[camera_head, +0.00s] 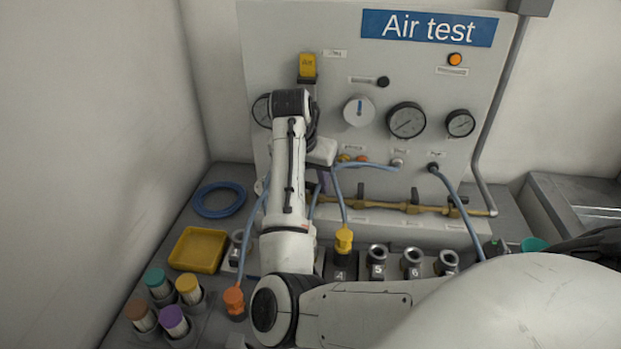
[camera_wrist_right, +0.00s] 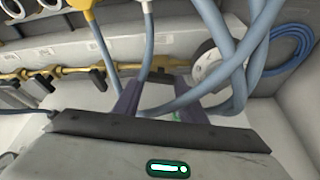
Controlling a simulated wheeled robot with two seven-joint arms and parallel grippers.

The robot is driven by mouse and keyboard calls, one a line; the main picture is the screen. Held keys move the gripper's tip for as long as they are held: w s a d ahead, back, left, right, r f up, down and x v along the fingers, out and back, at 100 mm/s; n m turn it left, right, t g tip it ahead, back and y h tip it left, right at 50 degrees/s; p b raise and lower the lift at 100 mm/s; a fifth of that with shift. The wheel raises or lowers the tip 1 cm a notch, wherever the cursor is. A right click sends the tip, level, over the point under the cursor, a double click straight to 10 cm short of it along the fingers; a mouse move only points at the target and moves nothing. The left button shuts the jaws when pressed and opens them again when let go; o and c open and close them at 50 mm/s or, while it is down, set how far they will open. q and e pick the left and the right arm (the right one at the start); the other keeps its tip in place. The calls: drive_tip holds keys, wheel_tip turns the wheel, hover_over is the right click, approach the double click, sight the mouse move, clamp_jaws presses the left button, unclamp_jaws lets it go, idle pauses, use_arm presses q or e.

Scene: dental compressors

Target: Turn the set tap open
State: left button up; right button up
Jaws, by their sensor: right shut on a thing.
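My right gripper (camera_head: 322,178) is at the left end of the brass pipe (camera_head: 400,205), low on the air test panel (camera_head: 440,90). My own arm hides most of it in the head view. In the right wrist view its two purple fingers (camera_wrist_right: 157,105) reach to the brass pipe (camera_wrist_right: 75,72). It is shut on a tap there; the tap itself is mostly hidden, and its turn angle cannot be told. Other dark tap levers (camera_wrist_right: 97,79) hang along the pipe. My left gripper is not in view.
Blue hoses (camera_wrist_right: 235,75) cross close beside the fingers. A yellow connector (camera_head: 343,240) and an orange one (camera_head: 234,300) stand on the bench. A yellow tray (camera_head: 199,249), a blue hose coil (camera_head: 218,200) and several capped containers (camera_head: 158,284) are at left. Gauges (camera_head: 406,120) sit above.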

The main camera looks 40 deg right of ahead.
drive_tip(key=shift+s+d+n+t+y, duration=0.1)
drive_tip(key=shift+n+t+y, duration=0.3)
drive_tip(key=shift+n, duration=1.2)
drive_tip(key=o, duration=1.1)
drive_tip(key=shift+c, duration=0.2)
drive_tip(key=v, duration=1)
drive_tip(key=shift+s, duration=0.2)
